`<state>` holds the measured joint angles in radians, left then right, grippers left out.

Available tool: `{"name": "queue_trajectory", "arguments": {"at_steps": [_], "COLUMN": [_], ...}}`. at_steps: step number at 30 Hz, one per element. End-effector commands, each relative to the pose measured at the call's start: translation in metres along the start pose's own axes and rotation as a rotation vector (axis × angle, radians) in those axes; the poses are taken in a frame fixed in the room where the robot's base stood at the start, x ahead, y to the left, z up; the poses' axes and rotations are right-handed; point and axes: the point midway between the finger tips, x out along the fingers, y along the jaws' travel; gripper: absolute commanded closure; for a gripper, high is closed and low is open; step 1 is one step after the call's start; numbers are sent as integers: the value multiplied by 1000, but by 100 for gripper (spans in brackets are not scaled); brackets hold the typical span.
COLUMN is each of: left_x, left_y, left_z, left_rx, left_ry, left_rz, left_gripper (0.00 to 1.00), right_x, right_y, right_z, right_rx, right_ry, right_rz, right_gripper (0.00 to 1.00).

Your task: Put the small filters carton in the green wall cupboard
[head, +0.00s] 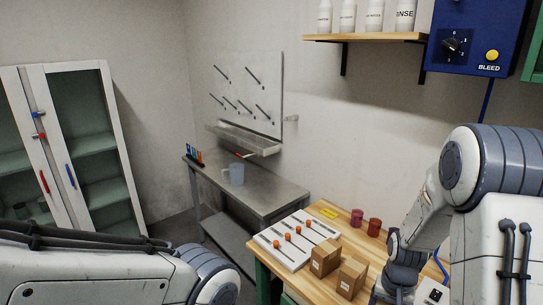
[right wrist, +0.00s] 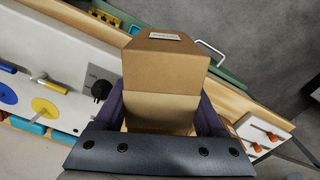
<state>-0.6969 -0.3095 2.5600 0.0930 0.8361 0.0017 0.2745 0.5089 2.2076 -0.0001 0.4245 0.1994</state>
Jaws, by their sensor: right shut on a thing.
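My right gripper (right wrist: 162,118) is shut on a brown carton (right wrist: 165,60) with a pale label, one finger along each side of it. The label is too small to read. In the head view two brown cartons, one at the left (head: 323,259) and one nearer (head: 351,278), show at the wooden table's front; the right gripper (head: 382,292) is beside the nearer one, partly cut off. A green edge, likely of the green wall cupboard (head: 536,60), shows at the far upper right; its door state cannot be told. My left arm crosses the lower left, its gripper out of view.
A white tray with orange-topped pieces (head: 296,240) and two dark red jars (head: 374,227) stand on the wooden table. A blue control box (head: 475,35) and a bottle shelf (head: 365,37) are on the wall above. A glass-fronted cabinet (head: 122,165) stands left.

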Motion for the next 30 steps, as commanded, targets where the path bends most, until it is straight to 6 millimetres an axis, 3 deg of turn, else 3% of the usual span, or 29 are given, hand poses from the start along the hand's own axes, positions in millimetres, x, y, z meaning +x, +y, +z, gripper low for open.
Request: {"name": "queue_trajectory", "arguments": {"at_steps": [7,12,30], "left_x": [20,25,25], "left_y": [-1,-2,-2], "left_z": [1,1,1], "left_rx": [1,1,1], "left_ry": [0,0,0], "left_rz": [0,0,0], "left_gripper": [50,50,50], "right_x": [58,78,80], "right_y": [-59,-81,-84], "right_z": [28,42,45], "right_rx": [-314,-451,-474], "right_ry": [-5,-2,0], "right_rz": [1,0,0], "right_gripper": [94,94,94]}}
